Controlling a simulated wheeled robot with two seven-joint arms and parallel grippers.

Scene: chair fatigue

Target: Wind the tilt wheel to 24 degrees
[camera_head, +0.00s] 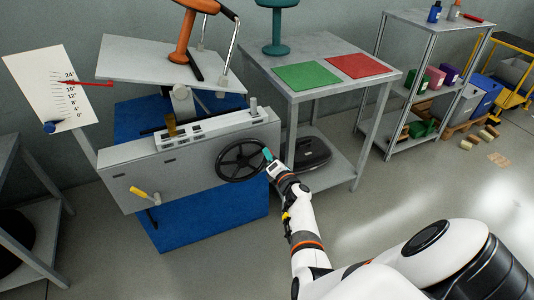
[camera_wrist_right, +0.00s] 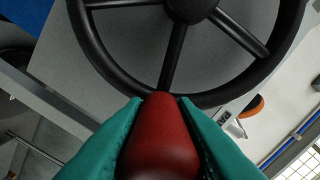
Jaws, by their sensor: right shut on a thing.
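The black spoked tilt wheel (camera_head: 219,170) is on the front right of the grey machine (camera_head: 125,170). My right gripper (camera_head: 269,156) is at the right side of its rim. In the right wrist view, my teal fingers (camera_wrist_right: 160,125) are shut on a red knob (camera_wrist_right: 160,135) at the rim of the wheel (camera_wrist_right: 171,60). The white angle scale (camera_head: 45,80) stands at the left, and its red pointer (camera_head: 90,84) lies just below the 24 label. The tilting plate (camera_head: 140,58) carries an orange chair (camera_head: 181,52). My left gripper is not in view.
A workbench (camera_head: 295,98) with a green mat (camera_head: 309,76) and a red mat (camera_head: 356,66) stands right of the machine. A yellow-handled lever (camera_head: 138,192) sticks out at the machine's lower left. Shelving (camera_head: 432,18) stands at the back right.

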